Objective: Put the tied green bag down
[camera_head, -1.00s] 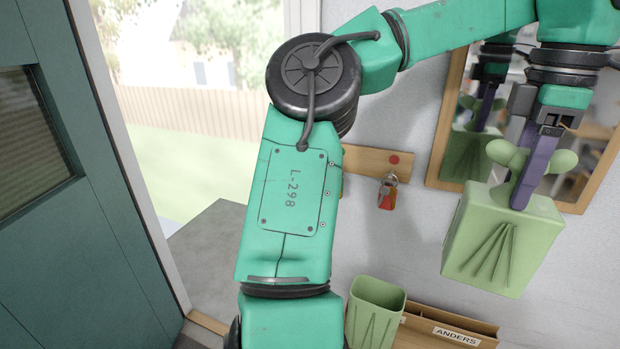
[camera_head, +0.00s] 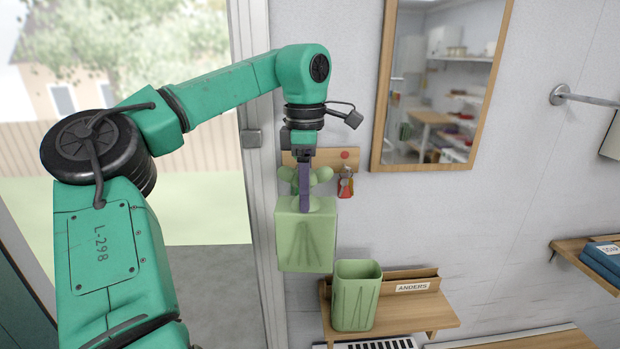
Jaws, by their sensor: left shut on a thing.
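The tied green bag (camera_head: 306,240) hangs upright in the air, a boxy light green bag with a knot of rounded lobes on top. My left gripper (camera_head: 304,200) points down and is shut on the knot, which its purple fingers partly hide. The bag is left of and a little above an open green container (camera_head: 353,300) on a small wooden shelf. My right gripper is not in view.
The wooden shelf (camera_head: 445,312) carries a label reading ANDERS and has free room right of the container. A wood-framed mirror (camera_head: 380,130) and the door frame (camera_head: 252,190) flank this spot.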

